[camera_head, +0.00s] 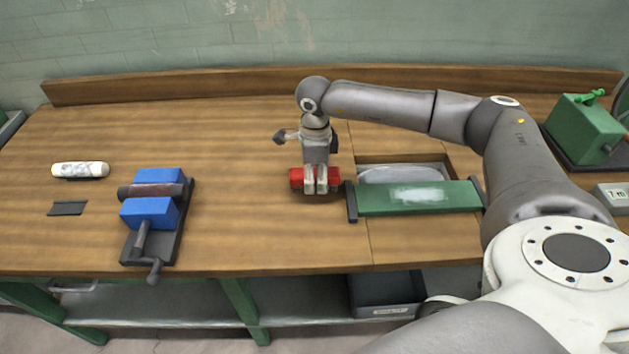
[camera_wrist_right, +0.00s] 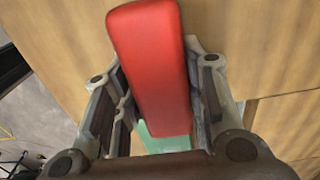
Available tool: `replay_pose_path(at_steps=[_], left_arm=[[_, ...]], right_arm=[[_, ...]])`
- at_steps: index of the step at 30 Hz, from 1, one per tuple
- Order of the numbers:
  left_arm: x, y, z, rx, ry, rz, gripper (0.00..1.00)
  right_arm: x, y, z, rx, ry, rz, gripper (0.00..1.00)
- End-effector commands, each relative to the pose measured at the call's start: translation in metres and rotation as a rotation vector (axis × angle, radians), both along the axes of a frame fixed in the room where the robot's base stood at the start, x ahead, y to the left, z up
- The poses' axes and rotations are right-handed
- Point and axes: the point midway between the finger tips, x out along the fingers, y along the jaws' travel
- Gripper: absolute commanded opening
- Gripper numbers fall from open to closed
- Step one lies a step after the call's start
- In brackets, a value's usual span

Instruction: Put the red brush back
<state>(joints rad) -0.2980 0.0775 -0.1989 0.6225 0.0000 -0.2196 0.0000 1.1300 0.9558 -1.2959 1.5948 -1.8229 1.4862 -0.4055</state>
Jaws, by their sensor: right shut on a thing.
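The red brush (camera_head: 298,178) is a small red block over the middle of the wooden workbench, just left of the green bar. My right gripper (camera_head: 315,186) is shut on it from above. In the right wrist view the red brush (camera_wrist_right: 150,60) lies lengthwise between the two fingers of my right gripper (camera_wrist_right: 165,100). I cannot tell whether the brush touches the bench top. My left gripper does not show in either view.
A green bar (camera_head: 455,197) with dark ends lies across a recess (camera_head: 400,160) right of the brush. A blue vise (camera_head: 155,212) stands left, with a white cylinder (camera_head: 80,170) and a dark flat piece (camera_head: 67,208) beyond. A green box (camera_head: 582,130) stands far right. The bench's middle left is clear.

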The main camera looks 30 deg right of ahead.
Motion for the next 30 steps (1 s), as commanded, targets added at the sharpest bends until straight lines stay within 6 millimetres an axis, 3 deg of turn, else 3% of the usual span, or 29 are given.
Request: replay_pose_path(at_steps=[5, 12, 24, 25, 30], left_arm=[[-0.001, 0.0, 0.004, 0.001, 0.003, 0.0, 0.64], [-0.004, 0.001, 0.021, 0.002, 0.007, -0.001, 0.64], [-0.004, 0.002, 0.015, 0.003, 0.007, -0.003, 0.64], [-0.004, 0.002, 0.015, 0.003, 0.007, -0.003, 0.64], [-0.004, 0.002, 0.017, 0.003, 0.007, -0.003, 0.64]], right_arm=[[0.006, -0.003, -0.009, -0.001, 0.002, 0.0, 0.17], [0.006, -0.003, -0.036, 0.0, 0.001, 0.0, 0.17], [0.006, -0.003, -0.044, 0.0, 0.0, 0.0, 0.17], [0.006, -0.003, -0.044, 0.001, 0.001, 0.0, 0.4], [0.006, -0.003, -0.043, 0.0, 0.001, 0.0, 0.61]])
